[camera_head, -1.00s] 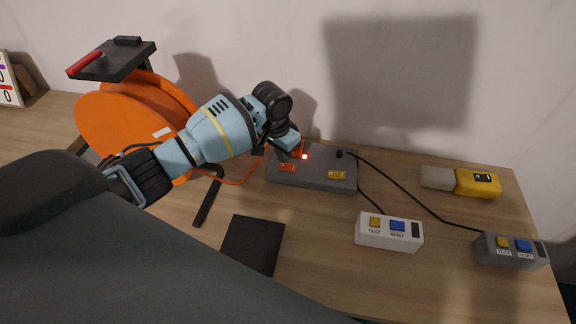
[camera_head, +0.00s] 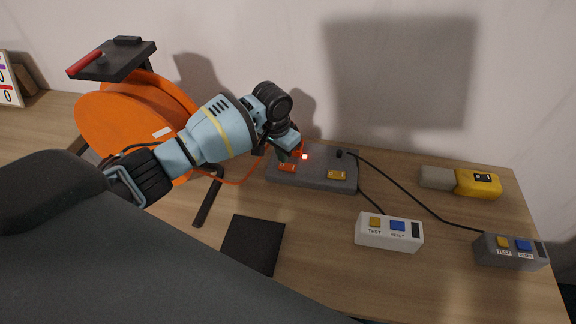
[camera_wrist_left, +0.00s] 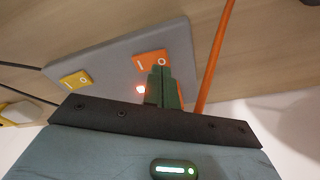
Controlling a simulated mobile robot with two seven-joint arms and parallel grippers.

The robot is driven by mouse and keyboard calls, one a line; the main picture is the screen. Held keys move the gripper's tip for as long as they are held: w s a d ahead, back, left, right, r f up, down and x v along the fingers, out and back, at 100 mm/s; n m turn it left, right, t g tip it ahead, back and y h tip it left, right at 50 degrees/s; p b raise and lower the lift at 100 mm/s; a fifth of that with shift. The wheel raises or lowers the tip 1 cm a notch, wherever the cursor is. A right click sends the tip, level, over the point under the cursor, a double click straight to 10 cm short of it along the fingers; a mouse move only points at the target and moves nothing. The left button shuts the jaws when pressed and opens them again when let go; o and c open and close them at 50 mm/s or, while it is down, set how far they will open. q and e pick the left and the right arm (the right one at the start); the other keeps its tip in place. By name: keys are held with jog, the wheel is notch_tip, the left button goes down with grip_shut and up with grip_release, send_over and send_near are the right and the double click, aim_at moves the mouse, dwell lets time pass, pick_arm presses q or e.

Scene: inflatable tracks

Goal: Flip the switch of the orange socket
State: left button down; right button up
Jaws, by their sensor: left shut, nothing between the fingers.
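A grey socket box (camera_head: 315,182) lies on the table near the wall. It carries an orange rocker switch (camera_head: 287,168), a yellow rocker switch (camera_head: 336,175) and a glowing red light (camera_head: 305,157). My left gripper (camera_head: 285,156) is over the orange switch end of the box, its fingers shut and empty. In the left wrist view the green fingertips (camera_wrist_left: 159,72) overlap the lower edge of the orange switch (camera_wrist_left: 152,60), marked I and O; I cannot tell whether they touch it. My right gripper is not in view.
An orange cable (camera_head: 237,183) runs from the orange reel (camera_head: 135,118) to the box. Black cables run right to a white test box (camera_head: 389,233) and a grey test box (camera_head: 510,252). A yellow device (camera_head: 478,183) lies at right. A black pad (camera_head: 252,245) lies in front.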

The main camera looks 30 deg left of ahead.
aim_at(282, 165)
pick_arm(q)
jog(key=shift+f, duration=0.3)
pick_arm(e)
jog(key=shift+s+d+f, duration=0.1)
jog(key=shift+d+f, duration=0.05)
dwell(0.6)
